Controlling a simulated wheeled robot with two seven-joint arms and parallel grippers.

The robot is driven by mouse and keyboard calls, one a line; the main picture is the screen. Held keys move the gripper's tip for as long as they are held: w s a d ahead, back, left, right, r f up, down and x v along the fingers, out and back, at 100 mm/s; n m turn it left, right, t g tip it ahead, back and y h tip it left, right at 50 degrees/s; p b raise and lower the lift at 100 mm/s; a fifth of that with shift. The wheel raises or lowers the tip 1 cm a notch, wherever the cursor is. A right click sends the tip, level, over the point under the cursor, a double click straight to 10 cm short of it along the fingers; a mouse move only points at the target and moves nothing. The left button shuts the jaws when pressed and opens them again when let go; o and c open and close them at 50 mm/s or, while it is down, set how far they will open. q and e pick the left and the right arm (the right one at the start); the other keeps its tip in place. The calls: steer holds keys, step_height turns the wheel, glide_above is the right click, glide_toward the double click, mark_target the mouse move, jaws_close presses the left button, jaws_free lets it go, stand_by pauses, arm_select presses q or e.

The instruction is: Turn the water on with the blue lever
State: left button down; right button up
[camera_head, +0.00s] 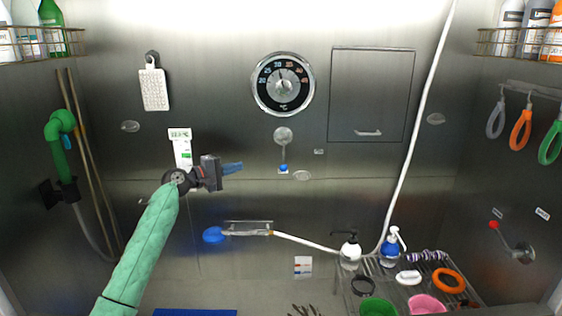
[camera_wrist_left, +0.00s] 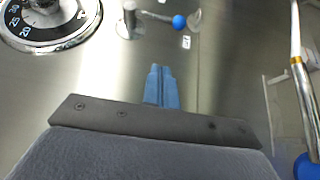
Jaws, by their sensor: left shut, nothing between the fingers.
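The blue lever (camera_head: 284,155) is on the back wall below the round dial. Its thin arm hangs down from a round metal pivot and ends in a blue knob. In the left wrist view the blue knob (camera_wrist_left: 179,22) shows beyond the fingertips, a little to their right. My left gripper (camera_head: 238,167) is to the left of the knob at about its height in the head view. Its blue fingers (camera_wrist_left: 161,85) are shut with nothing between them. They appear apart from the lever. My right gripper is not in view.
A temperature dial (camera_head: 283,84) is above the lever. A shower head (camera_head: 213,235) with a white hose hangs lower on the wall. A rack (camera_head: 345,285) with bottles and rings stands at lower right. A red-knobbed lever (camera_head: 510,240) is on the right wall.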

mark_target(283, 153)
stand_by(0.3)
